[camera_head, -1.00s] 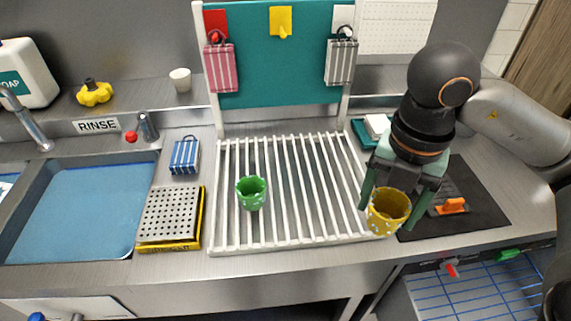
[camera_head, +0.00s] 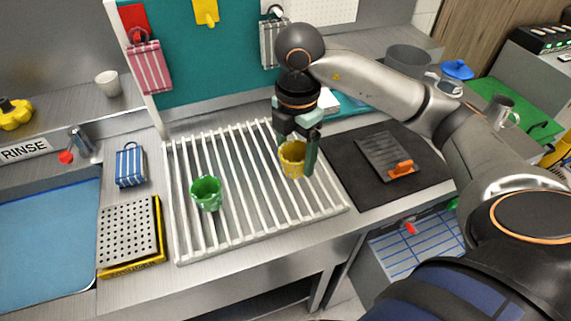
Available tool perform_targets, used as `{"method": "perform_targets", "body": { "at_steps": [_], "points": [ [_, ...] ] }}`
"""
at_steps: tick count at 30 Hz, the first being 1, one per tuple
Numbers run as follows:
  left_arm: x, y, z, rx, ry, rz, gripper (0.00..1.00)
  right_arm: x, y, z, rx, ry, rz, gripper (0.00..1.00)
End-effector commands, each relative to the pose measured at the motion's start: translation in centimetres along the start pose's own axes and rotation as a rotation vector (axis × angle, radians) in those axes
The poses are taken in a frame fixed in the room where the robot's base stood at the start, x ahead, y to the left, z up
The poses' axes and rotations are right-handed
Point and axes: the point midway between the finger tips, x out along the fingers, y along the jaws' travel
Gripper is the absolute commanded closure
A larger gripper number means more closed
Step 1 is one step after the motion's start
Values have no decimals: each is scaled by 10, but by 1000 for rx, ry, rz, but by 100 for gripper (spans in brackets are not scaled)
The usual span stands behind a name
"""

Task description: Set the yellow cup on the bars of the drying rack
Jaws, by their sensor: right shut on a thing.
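The yellow cup (camera_head: 292,160) is in my right gripper (camera_head: 297,152), which is shut on it. The cup shows upright over the right part of the white drying rack (camera_head: 249,229). I cannot tell whether its base touches the bars. A green spotted cup (camera_head: 206,193) stands on the left part of the rack. The gripper hides part of the yellow cup's rim and side. My left gripper is not in view.
A black mat (camera_head: 345,176) with a grey grater-like tool (camera_head: 385,155) lies right of the rack. A perforated tray (camera_head: 127,232) and blue striped cloth (camera_head: 130,166) lie to its left. The teal board (camera_head: 230,70) stands behind. Middle bars are clear.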

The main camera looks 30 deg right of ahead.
Motion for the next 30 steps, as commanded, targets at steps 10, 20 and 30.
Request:
{"method": "perform_targets", "body": {
  "at_steps": [10,20,30],
  "points": [
    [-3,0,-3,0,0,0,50,30,26,3,1,-1,-1,77],
    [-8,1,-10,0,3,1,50,61,27,4,0,-3,3,77],
    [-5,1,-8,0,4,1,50,64,27,4,0,-2,3,20]
  ]
}}
